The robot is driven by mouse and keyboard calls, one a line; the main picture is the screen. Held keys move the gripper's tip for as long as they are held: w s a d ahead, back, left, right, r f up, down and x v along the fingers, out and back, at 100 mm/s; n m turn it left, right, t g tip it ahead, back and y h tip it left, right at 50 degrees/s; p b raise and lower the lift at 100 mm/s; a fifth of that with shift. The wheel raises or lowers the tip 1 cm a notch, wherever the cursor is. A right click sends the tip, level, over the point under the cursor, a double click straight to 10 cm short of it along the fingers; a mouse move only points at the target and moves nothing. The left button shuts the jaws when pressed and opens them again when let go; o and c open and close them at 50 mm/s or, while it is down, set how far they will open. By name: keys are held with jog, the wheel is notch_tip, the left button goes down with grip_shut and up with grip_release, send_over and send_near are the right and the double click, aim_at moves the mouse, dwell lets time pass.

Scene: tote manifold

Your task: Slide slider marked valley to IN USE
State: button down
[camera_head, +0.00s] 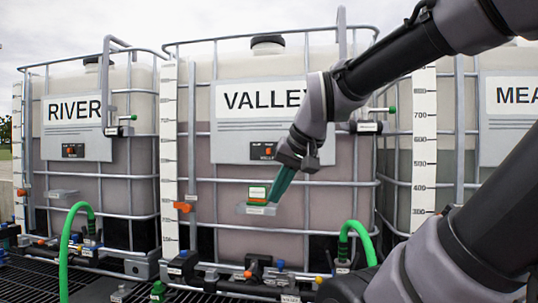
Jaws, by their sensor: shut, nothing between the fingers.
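The tote marked VALLEY (230,225) stands in the middle, a caged tank with a white label board. On the board's lower part is a small dark slider plate (256,148) with an orange slider knob (268,152). The knob looks near the plate's middle; its lettering is too small to read. My gripper (273,201) is shut and empty, its dark green fingers pointing down and left. It is below the plate, in front of the tote. The gripper body partly covers the label board's lower right and comes close to the plate's right end.
An orange pointer (183,206) sits on the level scale. The RIVER tote (125,200) is left, another right. Green hoses (68,238) and low pipework stand in front.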

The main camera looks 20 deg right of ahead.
jog(key=c, duration=0.9)
grip_release()
jog(key=shift+w+d+r, duration=0.1)
jog(key=shift+w, duration=0.05)
jog(key=shift+o, duration=0.7)
jog(key=w+d+r+m+h, duration=0.1)
jog(key=w+d+r+h, duration=0.1)
jog(key=w+d, duration=0.3)
jog(key=shift+w+r+h, duration=0.15)
jog(key=shift+w+h, duration=0.35)
jog(key=shift+w, duration=0.4)
jog(key=m+t+h, duration=0.1)
jog(key=t+h, duration=0.3)
jog(key=h, duration=0.2)
send_near(268, 149)
jog(key=x, duration=0.9)
grip_shut()
